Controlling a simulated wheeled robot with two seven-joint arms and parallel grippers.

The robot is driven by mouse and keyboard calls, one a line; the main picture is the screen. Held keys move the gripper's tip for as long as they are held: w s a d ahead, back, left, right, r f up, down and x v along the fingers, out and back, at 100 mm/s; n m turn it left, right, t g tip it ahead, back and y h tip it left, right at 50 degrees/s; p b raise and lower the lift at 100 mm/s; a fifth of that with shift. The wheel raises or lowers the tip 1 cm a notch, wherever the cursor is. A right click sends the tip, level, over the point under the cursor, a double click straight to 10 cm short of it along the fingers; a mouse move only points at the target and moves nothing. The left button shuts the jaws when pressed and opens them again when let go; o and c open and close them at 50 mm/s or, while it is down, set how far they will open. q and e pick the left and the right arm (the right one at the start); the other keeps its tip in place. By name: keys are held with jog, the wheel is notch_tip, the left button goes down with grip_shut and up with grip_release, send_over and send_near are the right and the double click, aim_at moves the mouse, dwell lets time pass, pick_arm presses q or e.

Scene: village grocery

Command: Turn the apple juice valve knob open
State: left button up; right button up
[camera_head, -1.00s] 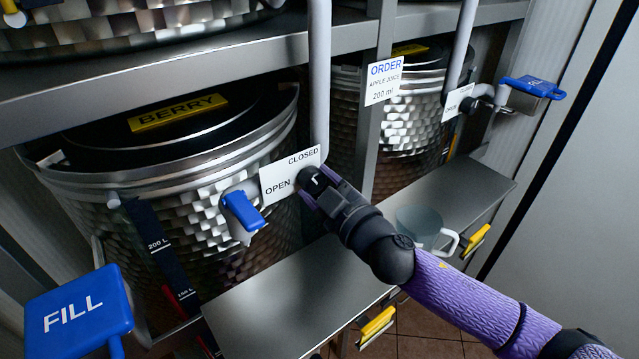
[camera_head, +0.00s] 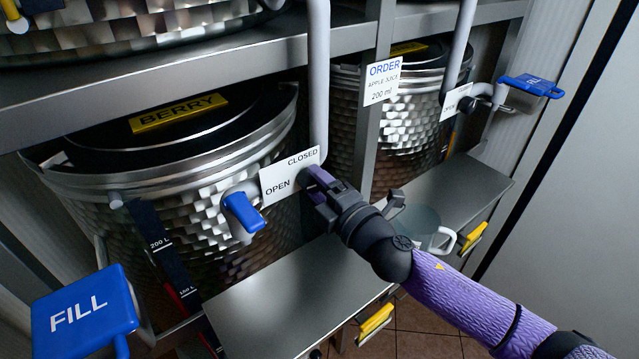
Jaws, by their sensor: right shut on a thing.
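A white plate (camera_head: 290,173) marked CLOSED above and OPEN below hangs in front of the berry tank. A dark valve knob (camera_head: 304,180) sits at the plate's right edge, below the grey pipe (camera_head: 319,90). My right gripper (camera_head: 313,180) reaches in from the lower right and is shut on this knob. The fingers hide most of the knob, so its exact angle is hard to tell. A hanging card (camera_head: 383,82) reads ORDER, APPLE JUICE, 200 ml. My left gripper is out of view.
The berry tank (camera_head: 180,180) has a blue tap handle (camera_head: 242,212). A blue FILL handle (camera_head: 85,310) is at the lower left, another (camera_head: 531,86) at the upper right. The left shelf (camera_head: 290,300) is bare.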

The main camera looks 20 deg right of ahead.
jog(key=shift+n, duration=0.8)
jog(key=o, duration=1.3)
jog(key=shift+b+v, duration=1.65)
jog(key=shift+v, duration=3.3)
jog(key=shift+f, duration=0.15)
